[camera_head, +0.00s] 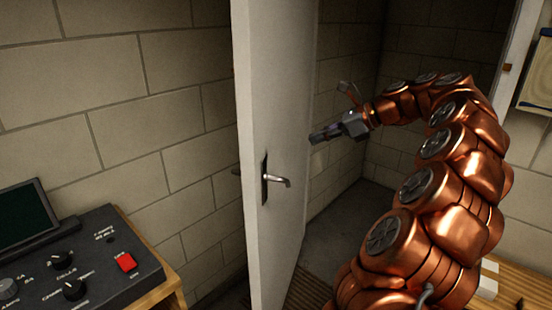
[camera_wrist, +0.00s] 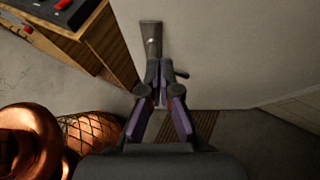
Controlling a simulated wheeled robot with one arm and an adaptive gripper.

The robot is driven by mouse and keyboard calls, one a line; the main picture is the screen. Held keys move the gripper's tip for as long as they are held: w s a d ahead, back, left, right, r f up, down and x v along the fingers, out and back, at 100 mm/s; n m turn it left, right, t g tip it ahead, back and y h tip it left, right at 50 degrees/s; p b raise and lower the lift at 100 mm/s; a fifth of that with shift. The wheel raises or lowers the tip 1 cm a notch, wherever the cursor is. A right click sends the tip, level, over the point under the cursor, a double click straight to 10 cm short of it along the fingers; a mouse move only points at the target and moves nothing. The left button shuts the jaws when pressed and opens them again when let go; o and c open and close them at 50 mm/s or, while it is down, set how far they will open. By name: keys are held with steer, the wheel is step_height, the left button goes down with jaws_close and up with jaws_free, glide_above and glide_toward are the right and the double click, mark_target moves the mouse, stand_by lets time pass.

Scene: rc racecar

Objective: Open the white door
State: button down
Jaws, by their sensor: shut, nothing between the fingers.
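The white door (camera_head: 262,80) stands swung open in the head view, its near edge toward me and a gap on its right side. Its metal lever handle (camera_head: 276,181) sits on the right face, on a dark plate. My gripper (camera_head: 314,138) is shut and empty, above and to the right of the handle, beside the door's right face. In the wrist view the white door (camera_wrist: 225,45) fills the upper right behind my shut fingers (camera_wrist: 152,42). A small dark piece right of the fingers may be the handle. I cannot tell whether my fingertips touch the door.
A control box (camera_head: 85,262) with knobs and a red switch stands on a wooden table (camera_head: 165,285) at the lower left. Block walls (camera_head: 150,110) line the left and back. The floor (camera_head: 335,215) beyond the door is clear. A wooden surface lies at the lower right.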

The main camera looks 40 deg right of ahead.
steer(key=d, duration=0.1)
steer(key=p, duration=0.2)
glide_toward(266, 152)
steer(key=shift+m, duration=0.3)
steer(key=x, duration=0.5)
steer(key=shift+a+f, duration=0.1)
steer(key=shift+f, duration=0.4)
steer(key=shift+w+a, duration=0.4)
steer(key=shift+w, duration=0.15)
